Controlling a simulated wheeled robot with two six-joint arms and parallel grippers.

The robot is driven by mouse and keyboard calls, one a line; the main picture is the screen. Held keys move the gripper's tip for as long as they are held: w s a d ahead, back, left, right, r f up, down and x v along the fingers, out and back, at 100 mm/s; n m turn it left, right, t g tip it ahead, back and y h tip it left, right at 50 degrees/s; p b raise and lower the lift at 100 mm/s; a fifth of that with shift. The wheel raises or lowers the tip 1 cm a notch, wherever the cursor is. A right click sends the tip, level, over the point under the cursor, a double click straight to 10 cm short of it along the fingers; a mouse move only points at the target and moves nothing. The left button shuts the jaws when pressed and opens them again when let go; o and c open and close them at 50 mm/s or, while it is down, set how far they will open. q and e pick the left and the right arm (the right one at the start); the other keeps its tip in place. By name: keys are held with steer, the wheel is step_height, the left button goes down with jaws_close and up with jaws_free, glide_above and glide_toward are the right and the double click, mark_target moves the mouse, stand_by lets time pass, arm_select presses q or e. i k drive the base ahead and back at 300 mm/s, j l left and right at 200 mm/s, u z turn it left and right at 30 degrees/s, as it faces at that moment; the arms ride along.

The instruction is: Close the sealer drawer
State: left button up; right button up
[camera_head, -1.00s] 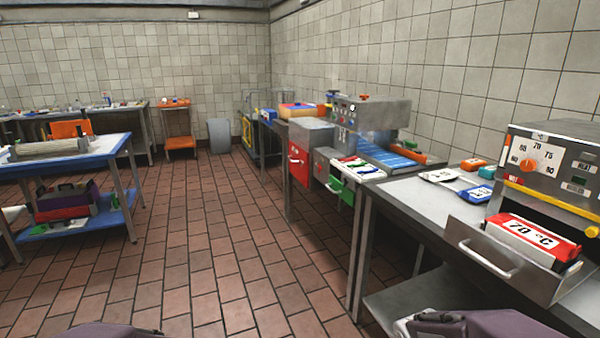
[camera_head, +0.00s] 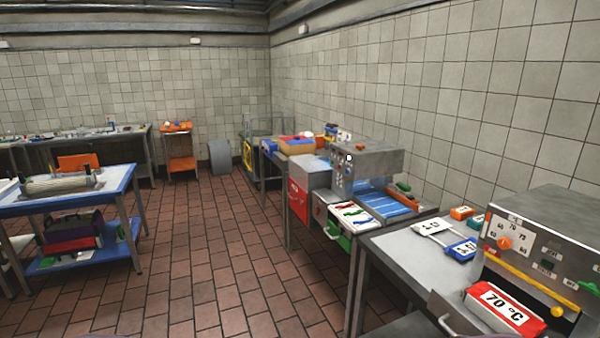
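The sealer (camera_head: 558,235) is the grey metal machine at the right edge, with a white dial, an orange knob and a yellow bar along its front. Its drawer (camera_head: 452,312) stands open toward the aisle, and the picture's bottom edge cuts it off. A red and white pack (camera_head: 504,308) marked 70 °C lies in the drawer. Only a small part of the drawer handle (camera_head: 446,325) shows at the bottom edge. Neither of my grippers is in view, so their distance from the drawer cannot be told.
A grey worktable (camera_head: 398,258) left of the sealer carries small white, blue and orange tagged items. Another machine (camera_head: 366,162) with an open green-handled drawer stands beyond. A blue-topped table (camera_head: 110,184) is at left. The tiled floor (camera_head: 205,270) between is clear.

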mark_target(493, 316)
steer(key=z, duration=1.4)
